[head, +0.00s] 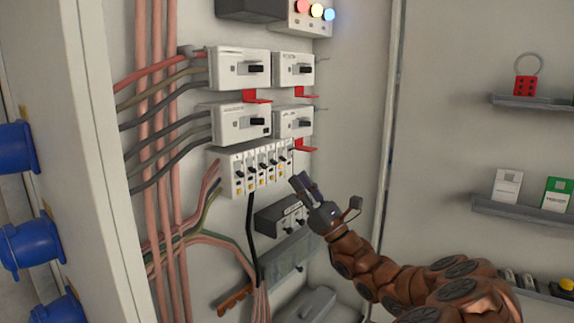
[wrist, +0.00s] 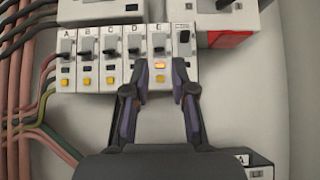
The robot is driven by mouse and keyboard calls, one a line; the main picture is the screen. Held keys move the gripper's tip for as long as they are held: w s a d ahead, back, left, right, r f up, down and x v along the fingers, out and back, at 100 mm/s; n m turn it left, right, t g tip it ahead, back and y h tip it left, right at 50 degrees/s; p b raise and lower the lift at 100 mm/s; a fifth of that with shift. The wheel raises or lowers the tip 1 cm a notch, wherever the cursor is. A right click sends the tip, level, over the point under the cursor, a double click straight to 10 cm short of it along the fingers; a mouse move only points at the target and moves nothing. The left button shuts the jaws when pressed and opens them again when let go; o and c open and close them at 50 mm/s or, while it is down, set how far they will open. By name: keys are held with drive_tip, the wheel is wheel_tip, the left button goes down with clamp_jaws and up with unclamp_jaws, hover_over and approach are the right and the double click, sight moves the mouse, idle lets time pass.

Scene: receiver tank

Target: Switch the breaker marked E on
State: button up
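Breaker E (wrist: 158,38) is a narrow white module with a dark toggle, an orange-lit window and a yellow button, in the row of small breakers (head: 238,160). It is right of breaker D (wrist: 133,40) in the wrist view. Whether its toggle is up or down is too small to tell. My gripper (wrist: 159,64) is open and empty, its fingertips on either side of the lower part of breaker E in the picture. Contact cannot be told. In the head view my gripper (head: 298,182) is at the lower right of the row.
Breakers A (wrist: 66,45), B (wrist: 87,45) and C (wrist: 110,44) stand left of D. A wider module (wrist: 184,34) adjoins E on the right. Larger breakers (head: 240,68) with red tabs sit above. Cables run at left; a dark switch box (head: 268,220) is below.

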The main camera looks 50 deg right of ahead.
sight(286, 160)
drive_tip(key=shift+p+x, duration=0.35)
drive_tip(key=shift+x, duration=2.2)
drive_tip(key=shift+c, duration=0.2)
clamp_jaws()
